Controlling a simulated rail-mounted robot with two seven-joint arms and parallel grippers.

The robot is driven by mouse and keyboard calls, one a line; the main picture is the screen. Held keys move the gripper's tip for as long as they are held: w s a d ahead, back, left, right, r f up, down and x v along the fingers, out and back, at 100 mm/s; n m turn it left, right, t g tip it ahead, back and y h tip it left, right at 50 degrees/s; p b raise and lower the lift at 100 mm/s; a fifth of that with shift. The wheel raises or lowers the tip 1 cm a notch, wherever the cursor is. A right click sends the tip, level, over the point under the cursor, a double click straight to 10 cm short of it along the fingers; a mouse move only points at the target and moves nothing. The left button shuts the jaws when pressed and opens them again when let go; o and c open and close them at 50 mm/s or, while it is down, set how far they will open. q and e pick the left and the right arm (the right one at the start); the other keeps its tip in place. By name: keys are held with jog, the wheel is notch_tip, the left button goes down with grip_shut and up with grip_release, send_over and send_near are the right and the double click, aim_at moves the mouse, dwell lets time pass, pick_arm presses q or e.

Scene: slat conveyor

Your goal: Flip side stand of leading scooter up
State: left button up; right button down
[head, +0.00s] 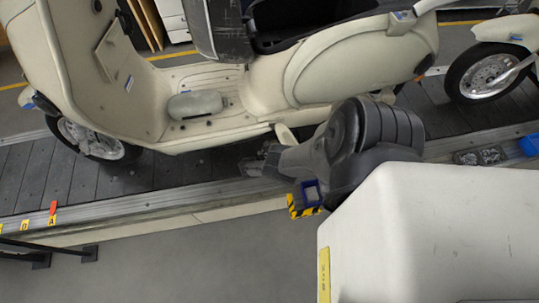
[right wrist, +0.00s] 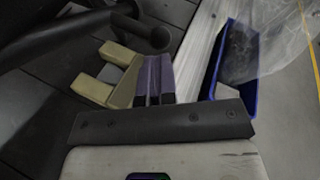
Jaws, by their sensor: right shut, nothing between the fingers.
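A cream scooter (head: 210,110) stands on the slat conveyor (head: 60,178), its front wheel (head: 95,140) at the left. A second cream scooter (head: 510,35) is partly in view at the right edge. My right gripper (head: 250,165) is low beside the first scooter's underside, near the conveyor's near edge. In the right wrist view its fingers (right wrist: 154,80) are shut together and empty. Dark tubes (right wrist: 85,35) and a cream pronged piece (right wrist: 112,75) lie close beyond them. I cannot tell which part is the side stand. My left gripper is not in view.
The conveyor's metal edge rail (head: 140,205) runs along the near side. A blue tray (right wrist: 214,75) with clear film sits beside the rail. Bare floor (head: 190,265) lies in front.

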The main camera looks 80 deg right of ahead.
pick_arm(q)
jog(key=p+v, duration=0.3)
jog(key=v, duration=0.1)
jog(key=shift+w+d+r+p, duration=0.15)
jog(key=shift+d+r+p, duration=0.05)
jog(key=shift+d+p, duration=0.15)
pick_arm(e)
jog(key=s+r, duration=0.1)
jog(key=r, duration=0.1)
jog(key=s+d+r, duration=0.1)
jog(key=r, duration=0.1)
jog(key=shift+s, duration=0.3)
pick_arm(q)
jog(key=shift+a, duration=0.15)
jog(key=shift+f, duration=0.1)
pick_arm(e)
jog(key=shift+a, duration=0.1)
pick_arm(q)
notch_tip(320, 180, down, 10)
jog(key=b, duration=1)
pick_arm(e)
jog(key=w+a+f, duration=0.6)
jog(key=a+f, duration=0.1)
jog(key=f, duration=0.3)
jog(key=shift+f, duration=0.15)
